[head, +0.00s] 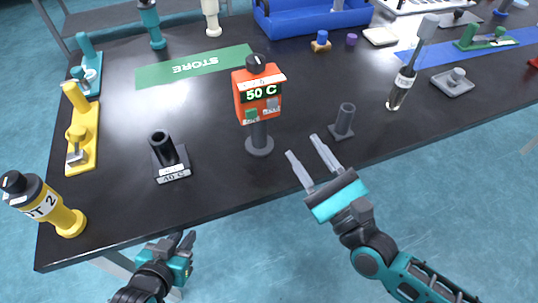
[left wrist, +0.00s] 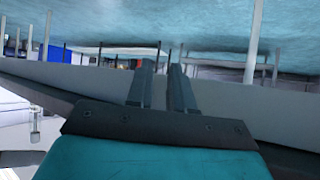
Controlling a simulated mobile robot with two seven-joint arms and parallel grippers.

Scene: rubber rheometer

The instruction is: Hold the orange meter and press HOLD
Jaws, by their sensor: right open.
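The orange meter (head: 239,101) stands upright near the middle of the table's front in the head view. Its display reads "50 C". Below it are a green button (head: 251,115) and a grey button (head: 272,104); their labels are too small to read. It has a black top and a dark stem on a round base (head: 259,147). My right gripper (head: 303,146) is open and empty, in front and right of the meter. My left gripper (head: 183,238) is low beyond the table's front edge, left of the meter. Its fingers (left wrist: 160,72) are a narrow gap apart, with nothing visible between them.
A dark "40 C" holder (head: 170,160) stands left of the meter, and a grey socket (head: 343,122) stands right of it. A yellow "PT 2" tool (head: 42,203) is at the front left corner. A clear tool (head: 401,88) stands farther right. The green STORE mat (head: 160,73) lies behind.

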